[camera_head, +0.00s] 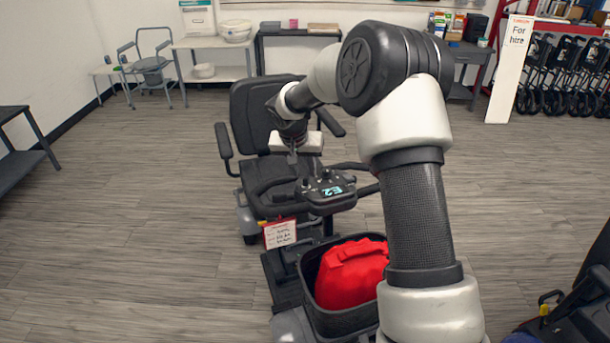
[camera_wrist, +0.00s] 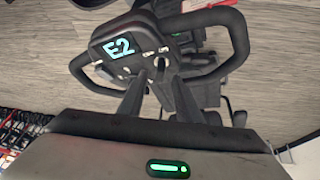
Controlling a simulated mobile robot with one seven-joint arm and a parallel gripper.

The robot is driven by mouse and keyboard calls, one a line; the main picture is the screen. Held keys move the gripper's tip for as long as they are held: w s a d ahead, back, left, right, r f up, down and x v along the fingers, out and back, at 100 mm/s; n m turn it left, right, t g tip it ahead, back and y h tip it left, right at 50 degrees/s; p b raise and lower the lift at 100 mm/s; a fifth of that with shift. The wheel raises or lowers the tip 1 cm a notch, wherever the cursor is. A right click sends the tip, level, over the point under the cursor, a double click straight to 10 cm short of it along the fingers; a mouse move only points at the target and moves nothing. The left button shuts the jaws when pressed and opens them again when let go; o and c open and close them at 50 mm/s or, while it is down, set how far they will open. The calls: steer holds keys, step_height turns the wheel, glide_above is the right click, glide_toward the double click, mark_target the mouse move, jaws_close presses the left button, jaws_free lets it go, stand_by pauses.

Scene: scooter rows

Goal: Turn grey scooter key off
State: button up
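The scooter has a black seat (camera_head: 262,110) and a dark control console (camera_head: 325,188) with a lit "E2" display. The console also shows in the wrist view (camera_wrist: 125,60), with looped handlebars on both sides and small pale controls on its face. My gripper (camera_head: 305,167) hangs over the far side of the console, pointing down. In the wrist view my gripper's two fingers (camera_wrist: 157,74) are apart and reach toward the console's lower edge. A small pale piece, perhaps the key (camera_wrist: 160,62), shows near the fingertips. I cannot tell whether the fingers touch it.
A black basket (camera_head: 345,318) with a red bag (camera_head: 350,273) is at the scooter's front. Part of another scooter (camera_head: 575,310) shows at the lower right.

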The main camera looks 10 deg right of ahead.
mark_target(306, 176)
steer(key=shift+x, duration=1.65)
jaws_close()
